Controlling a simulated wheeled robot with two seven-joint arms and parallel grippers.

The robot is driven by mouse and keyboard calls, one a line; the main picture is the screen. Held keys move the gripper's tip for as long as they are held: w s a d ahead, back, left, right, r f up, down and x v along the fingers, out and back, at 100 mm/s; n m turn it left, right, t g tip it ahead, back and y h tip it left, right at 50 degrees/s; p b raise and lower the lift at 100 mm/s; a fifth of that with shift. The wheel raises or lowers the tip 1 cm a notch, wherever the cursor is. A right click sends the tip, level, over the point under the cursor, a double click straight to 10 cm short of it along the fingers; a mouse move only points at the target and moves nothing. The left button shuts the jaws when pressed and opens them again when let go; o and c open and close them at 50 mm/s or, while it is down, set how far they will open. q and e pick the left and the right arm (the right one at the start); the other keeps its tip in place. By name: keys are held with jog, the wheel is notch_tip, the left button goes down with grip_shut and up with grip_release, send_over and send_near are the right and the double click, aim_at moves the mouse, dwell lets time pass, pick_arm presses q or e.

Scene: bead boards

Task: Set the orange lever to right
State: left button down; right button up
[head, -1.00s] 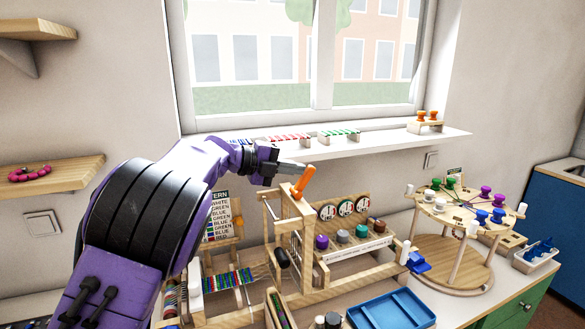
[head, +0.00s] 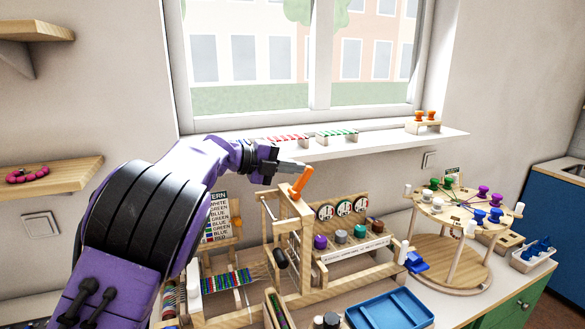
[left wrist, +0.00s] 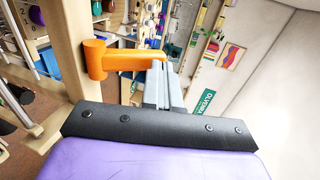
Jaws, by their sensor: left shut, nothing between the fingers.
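The orange lever (head: 301,182) sits at the top of a wooden post on the bead loom frame (head: 306,240). In the head view it leans up and to the right. My left gripper (head: 308,167) is shut and empty, with its fingertips beside the lever's upper end. In the left wrist view the lever (left wrist: 125,60) points from the post toward the shut fingers (left wrist: 160,72), and its tip is right at them. I cannot tell whether they touch. My right gripper is in neither view.
A blue tray (head: 390,311) lies at the front right. A round wooden stand with coloured pegs (head: 462,208) is farther right. Three dials (head: 343,208) stand behind several coloured knobs. A pattern card (head: 217,215) stands behind the loom. The window shelf (head: 380,142) runs behind my gripper.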

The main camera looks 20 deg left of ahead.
pick_arm(q)
jog(key=s+a+r+b, duration=0.2)
jog(key=s+a+r, duration=0.5)
jog(key=a+r, duration=0.1)
jog(key=shift+s+a+b, duration=0.15)
jog(key=shift+s+b, duration=0.2)
jog(key=shift+s, duration=0.05)
jog(key=shift+w+f, duration=0.15)
